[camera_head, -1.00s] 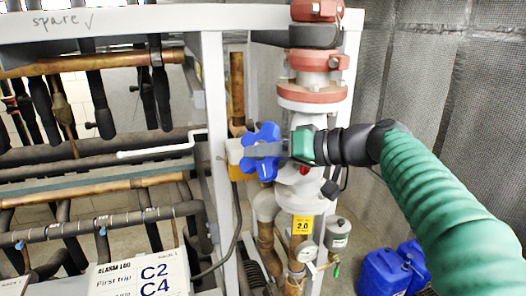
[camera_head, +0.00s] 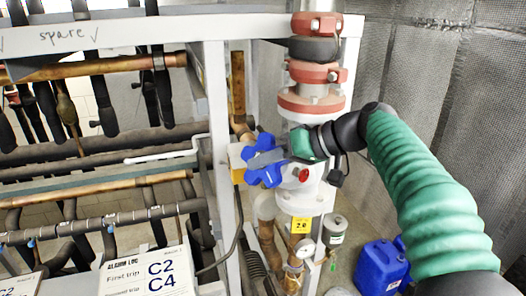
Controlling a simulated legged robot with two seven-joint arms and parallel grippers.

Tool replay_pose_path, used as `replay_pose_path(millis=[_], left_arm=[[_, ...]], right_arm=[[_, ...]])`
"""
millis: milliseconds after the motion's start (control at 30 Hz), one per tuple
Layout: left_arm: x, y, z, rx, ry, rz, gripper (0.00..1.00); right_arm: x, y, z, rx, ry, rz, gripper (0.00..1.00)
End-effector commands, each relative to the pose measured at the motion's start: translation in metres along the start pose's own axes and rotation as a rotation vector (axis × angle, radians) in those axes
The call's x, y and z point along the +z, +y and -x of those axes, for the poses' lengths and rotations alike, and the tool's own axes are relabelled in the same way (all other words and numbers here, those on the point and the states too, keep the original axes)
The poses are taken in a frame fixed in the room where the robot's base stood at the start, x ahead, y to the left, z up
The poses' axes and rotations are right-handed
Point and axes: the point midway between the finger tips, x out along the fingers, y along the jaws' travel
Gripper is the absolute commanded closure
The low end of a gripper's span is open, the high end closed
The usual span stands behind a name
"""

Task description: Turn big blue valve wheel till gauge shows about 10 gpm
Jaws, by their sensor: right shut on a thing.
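The big blue valve wheel (camera_head: 265,174) is a lobed handle on the front of the vertical pipe assembly. My right gripper (camera_head: 268,158) reaches it from the right, with grey fingers across the wheel, shut on it. The fingers slope down to the left and hide part of the wheel's middle. A small round gauge (camera_head: 305,248) with a pale face sits low on the piping below; its needle and numbers are too small to read. My left gripper is not in view.
A yellow tag (camera_head: 301,225) hangs below the valve, and a red round part (camera_head: 304,175) sits beside the wheel. A white frame post (camera_head: 221,150) stands close on the left. Blue jugs (camera_head: 382,268) stand on the floor at lower right. A C2/C4 sign (camera_head: 147,275) is at lower left.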

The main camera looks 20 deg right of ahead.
Motion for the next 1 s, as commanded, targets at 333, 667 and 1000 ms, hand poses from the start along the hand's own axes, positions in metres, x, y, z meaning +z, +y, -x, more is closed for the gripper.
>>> replay_pose_path(millis=[333,667,1000], left_arm=[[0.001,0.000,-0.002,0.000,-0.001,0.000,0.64],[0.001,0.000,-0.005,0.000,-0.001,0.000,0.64],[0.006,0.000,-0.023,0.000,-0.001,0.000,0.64]], right_arm=[[0.000,0.001,0.000,0.002,0.005,-0.001,0.71],[0.000,0.002,0.007,0.002,0.008,0.001,0.71],[0.000,0.004,0.095,0.008,0.010,-0.001,0.71]])
